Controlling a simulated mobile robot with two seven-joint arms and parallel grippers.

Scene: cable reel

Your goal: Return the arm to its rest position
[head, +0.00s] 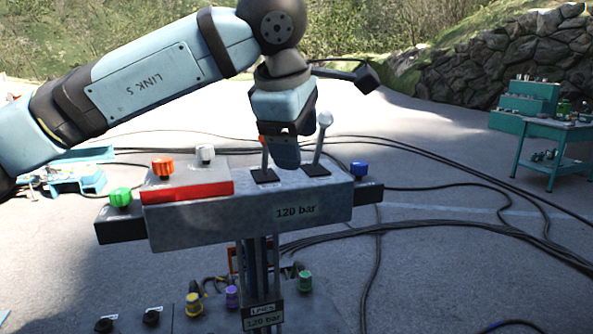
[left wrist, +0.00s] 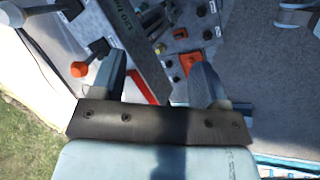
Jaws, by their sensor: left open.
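My left gripper (head: 286,158) hangs from the left arm, pointing down over the top of the grey block (head: 250,222) marked "120 bar". In the left wrist view my gripper (left wrist: 158,78) has its two fingers apart, with nothing seen between them but the scene below. A lever with a pale round knob (head: 324,119) stands just right of the gripper. A second lever (head: 265,162) with an orange knob is partly hidden at the gripper's left; an orange knob also shows in the left wrist view (left wrist: 79,69). I cannot tell whether the gripper touches either lever. My right gripper is out of view.
A red-edged box (head: 190,190) with orange and grey knobs sits left on the block. Green (head: 120,197) and blue (head: 359,169) knobs flank it. Cables (head: 430,215) cross the ground. A teal workbench (head: 550,128) stands at the right. Open air lies above the block's right end.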

